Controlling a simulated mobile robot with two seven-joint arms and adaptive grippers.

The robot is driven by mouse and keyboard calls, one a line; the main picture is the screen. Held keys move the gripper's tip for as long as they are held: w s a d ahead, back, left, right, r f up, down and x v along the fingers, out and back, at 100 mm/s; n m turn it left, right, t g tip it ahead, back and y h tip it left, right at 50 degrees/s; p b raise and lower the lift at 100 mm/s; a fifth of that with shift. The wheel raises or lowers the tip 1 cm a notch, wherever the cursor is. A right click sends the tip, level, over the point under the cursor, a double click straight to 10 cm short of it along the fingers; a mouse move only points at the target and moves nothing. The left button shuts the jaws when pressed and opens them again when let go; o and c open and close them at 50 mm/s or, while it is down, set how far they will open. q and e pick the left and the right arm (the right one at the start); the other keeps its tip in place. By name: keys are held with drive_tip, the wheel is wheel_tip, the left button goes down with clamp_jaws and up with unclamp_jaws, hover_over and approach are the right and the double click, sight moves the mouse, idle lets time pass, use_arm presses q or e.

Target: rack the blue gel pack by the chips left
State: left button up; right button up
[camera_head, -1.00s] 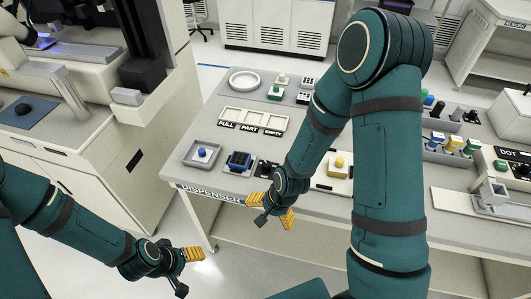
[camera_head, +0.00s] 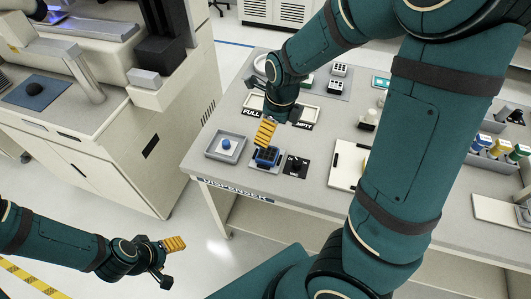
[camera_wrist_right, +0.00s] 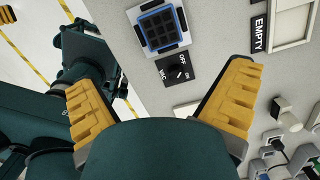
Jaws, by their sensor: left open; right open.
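The blue gel pack (camera_head: 267,155) is a small square with a blue frame and a grid of dark cells. It sits on a pale square base on the table; it also shows at the top of the right wrist view (camera_wrist_right: 161,27). Whether the cells hold chips is too small to tell. The white rack (camera_head: 309,113) behind it has labels FULL, PART and EMPTY, partly hidden by my right arm. My right gripper (camera_head: 270,133) is open and empty above the pack, its yellow fingers wide apart in the wrist view. My left gripper (camera_head: 170,262) is open and empty, off the table's front left.
A black vacuum switch (camera_head: 295,167) stands just right of the pack. A grey tray with a blue-topped part (camera_head: 226,145) is to its left. A white board (camera_head: 347,163) lies further right. Floor separates the table from the machine bench (camera_head: 95,125).

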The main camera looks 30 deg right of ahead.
sight(268, 153)
drive_tip(key=f+b, duration=0.1)
drive_tip(key=f, duration=0.4)
drive_tip(key=f+b, duration=0.1)
drive_tip(key=f, duration=0.1)
drive_tip(key=shift+w+a+f+b, duration=0.25)
drive_tip(key=shift+w+f+b, duration=0.05)
drive_tip(key=shift+w, duration=0.05)
drive_tip(key=f, duration=0.1)
drive_tip(key=f+b, duration=0.1)
drive_tip(key=f, duration=0.1)
drive_tip(key=w+f+b, duration=0.1)
drive_tip(key=f, duration=0.1)
drive_tip(key=shift+a, duration=0.15)
drive_tip(key=c, duration=1.2)
drive_tip(key=shift+c, duration=0.5)
wheel_tip(268, 153, up, 9)
drive_tip(key=p, duration=0.3)
drive_tip(key=shift+c, duration=0.5)
drive_tip(key=shift+r, duration=0.55)
drive_tip(key=shift+p, duration=0.3)
